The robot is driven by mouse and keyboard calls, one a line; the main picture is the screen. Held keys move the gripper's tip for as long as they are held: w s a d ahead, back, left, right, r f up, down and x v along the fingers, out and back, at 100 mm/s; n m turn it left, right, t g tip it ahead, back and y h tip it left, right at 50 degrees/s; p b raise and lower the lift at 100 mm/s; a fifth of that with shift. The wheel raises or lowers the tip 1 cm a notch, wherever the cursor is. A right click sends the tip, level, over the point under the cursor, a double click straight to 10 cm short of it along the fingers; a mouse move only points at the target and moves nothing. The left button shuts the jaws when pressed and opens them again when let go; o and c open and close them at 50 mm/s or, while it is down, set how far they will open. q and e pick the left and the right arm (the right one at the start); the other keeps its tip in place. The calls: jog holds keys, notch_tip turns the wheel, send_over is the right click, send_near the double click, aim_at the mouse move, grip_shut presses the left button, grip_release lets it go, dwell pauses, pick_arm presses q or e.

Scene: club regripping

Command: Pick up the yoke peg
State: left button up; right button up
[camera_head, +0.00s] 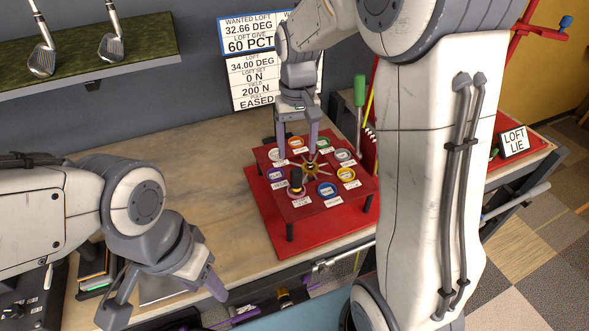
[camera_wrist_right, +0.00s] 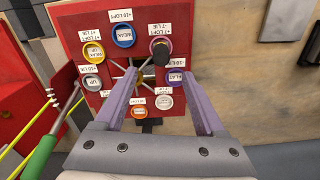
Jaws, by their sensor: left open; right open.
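A dark upright peg (camera_head: 296,180) stands in a pink-purple ring on the near side of a raised red board (camera_head: 270,196); it also shows in the right wrist view (camera_wrist_right: 160,50). I take it for the yoke peg. A brass hub with thin metal spokes (camera_head: 309,168) sits at the board's middle. My right gripper (camera_head: 297,153) is open and points down over the board; in the right wrist view its fingers (camera_wrist_right: 156,76) lie either side of the hub, and the peg is beyond their tips. My left gripper (camera_head: 163,302) is open and empty at the lower left, away from the board.
Several labelled coloured rings, such as a blue one (camera_head: 326,189), circle the hub. A green-handled tool (camera_head: 359,98) stands behind the board on the right. The wooden bench (camera_head: 165,160) is clear to the board's left. A shelf with golf clubs (camera_head: 95,52) hangs upper left.

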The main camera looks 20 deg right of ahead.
aim_at(297, 171)
notch_tip(297, 171, down, 4)
jog(key=shift+f+p, duration=0.15)
jog(key=shift+p, duration=0.15)
jog(key=shift+s+f, duration=0.1)
jog(key=shift+f, duration=0.2)
notch_tip(297, 171, down, 4)
jog(key=shift+a+r+p, duration=0.1)
jog(key=shift+r+p, duration=0.05)
jog(key=shift+p, duration=0.85)
jog(key=shift+f, duration=0.45)
jog(key=shift+c, duration=0.4)
grip_shut()
